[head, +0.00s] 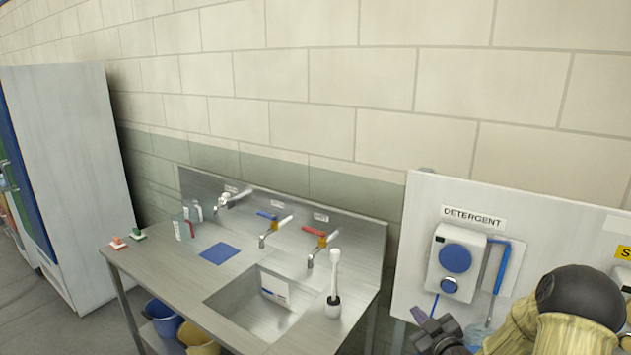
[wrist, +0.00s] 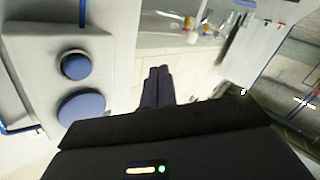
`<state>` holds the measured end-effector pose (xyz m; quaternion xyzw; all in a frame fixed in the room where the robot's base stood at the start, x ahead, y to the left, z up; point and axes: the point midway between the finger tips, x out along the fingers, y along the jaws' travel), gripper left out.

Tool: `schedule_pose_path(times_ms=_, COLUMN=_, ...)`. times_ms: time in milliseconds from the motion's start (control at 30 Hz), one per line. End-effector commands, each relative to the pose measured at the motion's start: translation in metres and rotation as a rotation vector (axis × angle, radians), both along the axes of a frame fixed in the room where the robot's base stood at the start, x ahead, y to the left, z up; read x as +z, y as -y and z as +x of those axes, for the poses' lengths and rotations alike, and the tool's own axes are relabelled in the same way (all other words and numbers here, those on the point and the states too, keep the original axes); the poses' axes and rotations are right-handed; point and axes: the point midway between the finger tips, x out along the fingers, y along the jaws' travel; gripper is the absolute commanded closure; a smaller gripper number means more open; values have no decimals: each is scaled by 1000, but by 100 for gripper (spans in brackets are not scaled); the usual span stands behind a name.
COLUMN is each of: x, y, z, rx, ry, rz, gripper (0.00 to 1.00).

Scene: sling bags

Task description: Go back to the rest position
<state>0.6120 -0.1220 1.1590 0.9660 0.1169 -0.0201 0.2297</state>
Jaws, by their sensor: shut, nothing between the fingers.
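My gripper (wrist: 158,72) shows in the wrist view with its two dark fingers together and nothing between them. In the head view my gripper (head: 424,318) is at the lower right, partly cut off by the bottom edge. It is in front of the white panel, below and left of the detergent dispenser (head: 457,262). In the wrist view the dispenser (wrist: 82,85) is to the left of the fingers, apart from them.
A steel sink bench (head: 160,262) stands in the middle, with taps, a brush in a holder (head: 334,285), bottles and a blue cloth (head: 219,253). Buckets (head: 163,318) are under it. A grey cabinet (head: 75,170) stands at left. Floor at lower left is clear.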

Motion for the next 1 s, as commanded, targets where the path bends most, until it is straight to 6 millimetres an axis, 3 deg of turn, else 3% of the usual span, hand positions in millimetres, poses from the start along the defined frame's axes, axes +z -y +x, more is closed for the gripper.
schedule_pose_path(times_ms=167, x=-6, y=-31, z=-13, rx=-20, ry=-269, rz=-32, gripper=100)
schedule_pose_path(times_ms=367, x=-8, y=-53, z=-50, rx=-110, ry=-548, rz=-32, gripper=100)
schedule_pose_path(times_ms=567, x=-1, y=-72, z=-107, rx=-240, ry=-795, rz=14, gripper=100)
schedule_pose_path(times_ms=900, x=17, y=-111, z=-231, rx=-460, ry=-1169, rz=181, gripper=100)
schedule_pose_path(times_ms=1000, x=20, y=-119, z=-255, rx=-494, ry=-1237, rz=219, gripper=100)
